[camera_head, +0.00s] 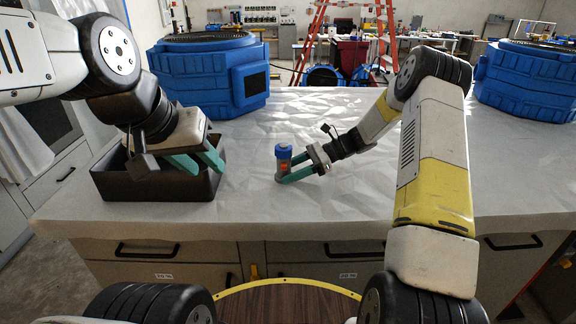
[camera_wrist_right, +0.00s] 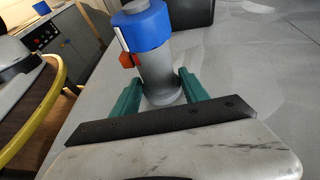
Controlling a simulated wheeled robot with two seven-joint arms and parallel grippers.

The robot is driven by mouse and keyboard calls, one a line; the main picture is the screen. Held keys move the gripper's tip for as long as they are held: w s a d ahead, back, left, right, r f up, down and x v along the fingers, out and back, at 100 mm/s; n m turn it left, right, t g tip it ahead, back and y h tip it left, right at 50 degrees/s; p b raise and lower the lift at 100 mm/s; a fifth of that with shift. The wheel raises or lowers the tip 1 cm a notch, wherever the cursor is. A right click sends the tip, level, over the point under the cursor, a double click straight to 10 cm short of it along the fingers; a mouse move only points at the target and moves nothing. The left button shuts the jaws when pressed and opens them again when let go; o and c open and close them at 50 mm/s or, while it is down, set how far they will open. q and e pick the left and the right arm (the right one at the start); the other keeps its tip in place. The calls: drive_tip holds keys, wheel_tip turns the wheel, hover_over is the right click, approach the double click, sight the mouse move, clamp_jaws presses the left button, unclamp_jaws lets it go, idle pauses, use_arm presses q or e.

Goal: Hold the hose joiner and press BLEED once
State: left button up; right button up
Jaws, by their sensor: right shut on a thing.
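The hose joiner, as I take it, is an upright grey cylinder with a blue top (camera_head: 283,166) on the white-covered worktop. A small orange-red part shows on its side, also in the right wrist view (camera_wrist_right: 126,61); I cannot read any BLEED lettering. My right gripper (camera_head: 287,177) is shut on the cylinder's lower part, with a teal finger on each side in the right wrist view (camera_wrist_right: 160,92). My left gripper (camera_head: 198,163) is open, its teal fingers apart, over the dark open box at the left. The inside of the box is mostly hidden.
The dark box (camera_head: 158,188) stands near the worktop's front left edge. A large blue ribbed housing (camera_head: 205,85) stands behind it, and another (camera_head: 528,80) is at the far right. The middle of the worktop (camera_head: 330,115) behind the cylinder is clear.

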idle(0.3)
idle(1.1)
use_arm(q)
clamp_jaws()
idle(1.6)
